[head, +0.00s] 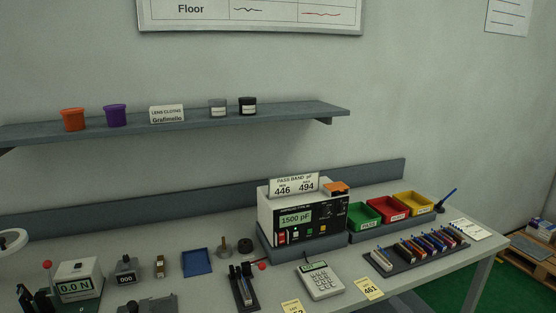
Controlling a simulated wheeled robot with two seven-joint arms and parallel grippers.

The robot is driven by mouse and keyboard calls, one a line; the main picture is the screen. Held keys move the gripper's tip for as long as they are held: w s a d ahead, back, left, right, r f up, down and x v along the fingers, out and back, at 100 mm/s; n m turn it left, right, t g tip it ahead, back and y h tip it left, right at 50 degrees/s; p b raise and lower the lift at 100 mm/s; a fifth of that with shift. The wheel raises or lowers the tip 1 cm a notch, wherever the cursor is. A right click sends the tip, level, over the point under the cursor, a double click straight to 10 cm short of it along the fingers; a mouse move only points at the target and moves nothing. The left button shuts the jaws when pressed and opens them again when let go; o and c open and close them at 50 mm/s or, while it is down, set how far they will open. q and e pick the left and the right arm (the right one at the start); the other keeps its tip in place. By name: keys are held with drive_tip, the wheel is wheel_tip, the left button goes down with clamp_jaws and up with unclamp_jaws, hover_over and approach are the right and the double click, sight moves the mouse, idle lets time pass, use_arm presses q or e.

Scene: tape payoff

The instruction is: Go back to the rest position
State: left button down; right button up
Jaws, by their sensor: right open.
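My left gripper does not show. The grey bench (210,293) runs across the lower part of the view. The meter (297,219) behind the shape reads 1500 pF.
A green bin (364,226), a red bin and a yellow bin stand right of the meter. A rack of coloured parts (420,258) and a calculator (320,281) lie in front. A blue tray (197,263) and a scale (78,281) are left. A wall shelf (200,121) hangs above.

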drive_tip(key=s+d+f+g+h, duration=0.1)
drive_tip(key=s+f+g+h, duration=0.1)
drive_tip(key=f, duration=1)
drive_tip(key=s+d+f+g+h, duration=0.1)
drive_tip(key=s+d+f+g, duration=0.1)
drive_tip(key=f, duration=1.1)
drive_tip(key=s+f+n+g+h, duration=0.1)
drive_tip(key=s+f+g, duration=0.1)
drive_tip(key=s+f, duration=0.5)
drive_tip(key=s+f+n+g+h, duration=0.1)
drive_tip(key=s+f, duration=0.2)
drive_tip(key=f, duration=0.8)
drive_tip(key=s+a+f+n+g, duration=0.2)
drive_tip(key=s+f+g, duration=0.1)
drive_tip(key=s+f, duration=0.65)
drive_tip(key=s+a+f+n+g, duration=0.1)
drive_tip(key=s+a+f+g, duration=0.15)
drive_tip(key=s+f, duration=0.65)
drive_tip(key=s+a+f+n+g, duration=0.1)
drive_tip(key=s+a+f+n, duration=0.1)
drive_tip(key=s, duration=0.9)
drive_tip(key=s+a+f+n+g, duration=0.1)
drive_tip(key=s+a+g, duration=0.1)
drive_tip(key=s, duration=0.9)
drive_tip(key=shift+s+a+f+n, duration=0.25)
drive_tip(key=shift+s+f+n, duration=0.1)
drive_tip(key=shift+n, duration=0.05)
